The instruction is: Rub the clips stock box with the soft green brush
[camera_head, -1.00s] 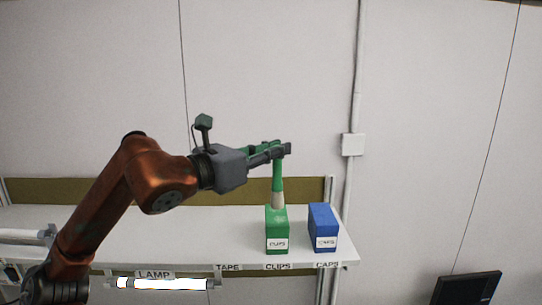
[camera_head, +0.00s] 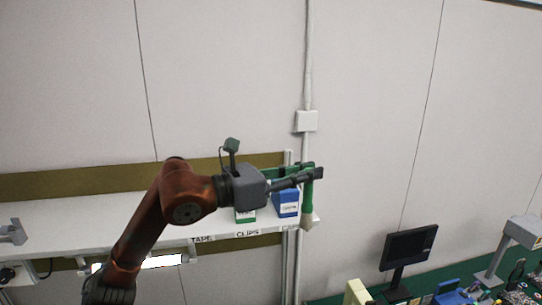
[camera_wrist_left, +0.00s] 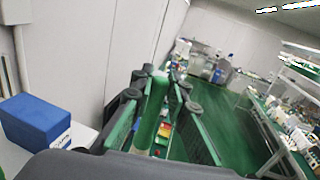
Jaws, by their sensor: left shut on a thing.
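My left gripper (camera_head: 312,173) is shut on the green brush (camera_head: 308,200), which hangs down with its pale bristles lowest, in front of the shelf's right end. In the left wrist view the brush (camera_wrist_left: 150,115) stands between the fingers. The green clips stock box (camera_head: 245,216) is on the shelf, mostly hidden behind my left gripper and wrist; only its lower part with a label shows. The brush is to the right of it and apart from it. My right gripper is not in view.
The blue caps box (camera_head: 286,203) stands right of the clips box, close to the brush; it also shows in the left wrist view (camera_wrist_left: 34,122). The white shelf (camera_head: 110,222) ends just right of it. A monitor (camera_head: 408,247) and a cluttered bench are at lower right.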

